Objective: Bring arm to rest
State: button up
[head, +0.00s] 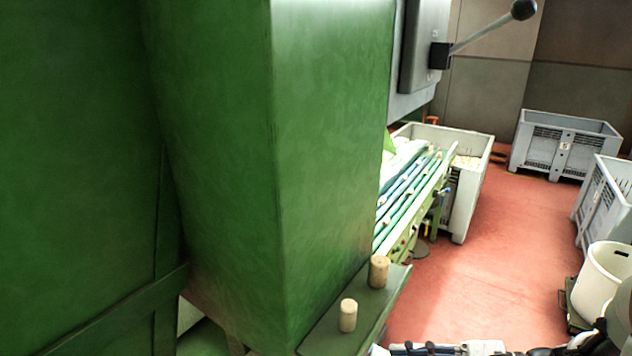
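Parts of my arm show along the bottom edge at the right, mostly cut off by the frame. I cannot make out my gripper or its fingertips. Two cork stoppers stand upright on a narrow dark green ledge (325,337). The nearer, paler cork (348,315) is in front. The darker, speckled cork (379,272) stands behind it and to its right. The two corks are apart, and I see no gripper touching them.
A large green machine housing (330,130) fills the left and middle. Behind the ledge runs a green-railed conveyor (410,205) beside a pale bin (462,205). Grey crates (563,150) and a white bucket (604,275) stand at the right. Red floor (500,270) between them is open.

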jog(key=s+a+f+n+g+h+b, duration=0.35)
jog(key=s+a+n+g+h, duration=0.2)
jog(key=s+n, duration=0.2)
jog(key=shift+s+d+f+n+t+h+b, duration=0.1)
jog(key=shift+s+d+n+t+h+b, duration=0.45)
jog(key=shift+n+t+h+b, duration=0.85)
jog(key=shift+s+d+f+n+t+h+b, duration=0.1)
jog(key=shift+s+d+n+t+h+b, duration=0.5)
jog(key=shift+n+h, duration=1.45)
jog(key=shift+s+d+f+n+t+h+b, duration=0.1)
jog(key=shift+s+d+n+t+h+b, duration=0.75)
jog(key=shift+n, duration=1.65)
jog(key=shift+w+a+b, duration=0.2)
jog(key=shift+a+b, duration=0.2)
jog(key=shift+a, duration=0.05)
